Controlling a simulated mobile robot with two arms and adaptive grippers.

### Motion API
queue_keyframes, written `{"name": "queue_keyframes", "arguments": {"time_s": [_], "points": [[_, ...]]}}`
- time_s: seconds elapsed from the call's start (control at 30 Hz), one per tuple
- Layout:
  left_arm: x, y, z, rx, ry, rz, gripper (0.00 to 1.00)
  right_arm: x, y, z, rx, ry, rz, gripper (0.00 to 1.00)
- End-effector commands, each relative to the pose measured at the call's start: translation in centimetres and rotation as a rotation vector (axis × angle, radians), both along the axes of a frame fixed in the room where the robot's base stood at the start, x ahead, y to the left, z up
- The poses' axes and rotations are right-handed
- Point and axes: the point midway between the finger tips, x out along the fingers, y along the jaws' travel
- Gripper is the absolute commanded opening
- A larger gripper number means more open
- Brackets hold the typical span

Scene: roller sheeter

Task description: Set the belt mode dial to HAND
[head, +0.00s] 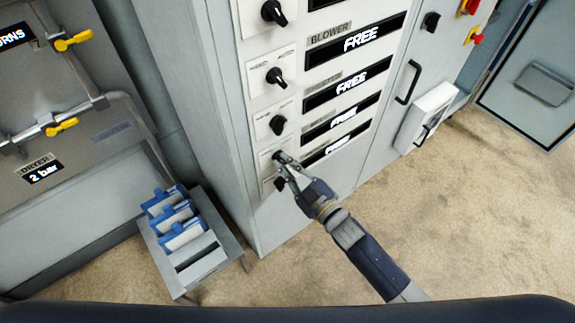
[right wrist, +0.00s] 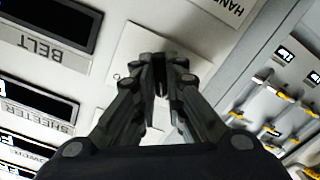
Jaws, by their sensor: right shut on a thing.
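The belt mode dial (right wrist: 160,78) is a small dark knob on a pale plate (right wrist: 128,50) in the right wrist view, mostly hidden between my fingers. The BELT label (right wrist: 42,47) beside it appears upside down. In the head view, my right gripper (head: 279,168) is at the lowest dial plate (head: 265,167) on the grey cabinet. It is shut on the dial. The fingers cover the knob's pointer, so I cannot tell its setting. Part of a HAND label (right wrist: 236,9) shows at the top of the wrist view. My left gripper is not in view.
Other black dials (head: 275,76) sit above on the cabinet, beside displays reading FREE (head: 362,40). A grey stand (head: 205,268) with blue-and-white items is at the lower left. Yellow-handled valves (head: 72,40) are on the left wall. The floor (head: 430,220) to the right is clear.

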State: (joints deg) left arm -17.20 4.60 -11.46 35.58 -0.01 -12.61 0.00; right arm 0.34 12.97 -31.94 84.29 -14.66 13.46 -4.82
Motion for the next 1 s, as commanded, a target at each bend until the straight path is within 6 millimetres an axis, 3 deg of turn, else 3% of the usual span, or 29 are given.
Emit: {"name": "queue_keyframes", "arguments": {"time_s": [0.43, 0.47, 0.53, 1.0], "points": [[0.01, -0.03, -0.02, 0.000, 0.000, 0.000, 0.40, -0.01, 0.01, 0.02, -0.010, -0.008, 0.001, 0.00], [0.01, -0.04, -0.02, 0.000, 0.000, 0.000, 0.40, -0.01, 0.01, 0.02, -0.010, -0.008, 0.001, 0.15], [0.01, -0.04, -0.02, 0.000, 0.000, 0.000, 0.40, 0.00, 0.00, 0.01, -0.011, -0.008, 0.000, 0.31], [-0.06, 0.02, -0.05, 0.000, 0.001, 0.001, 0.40, -0.90, -0.65, -0.14, -0.009, -0.004, 0.000, 0.31]]}}
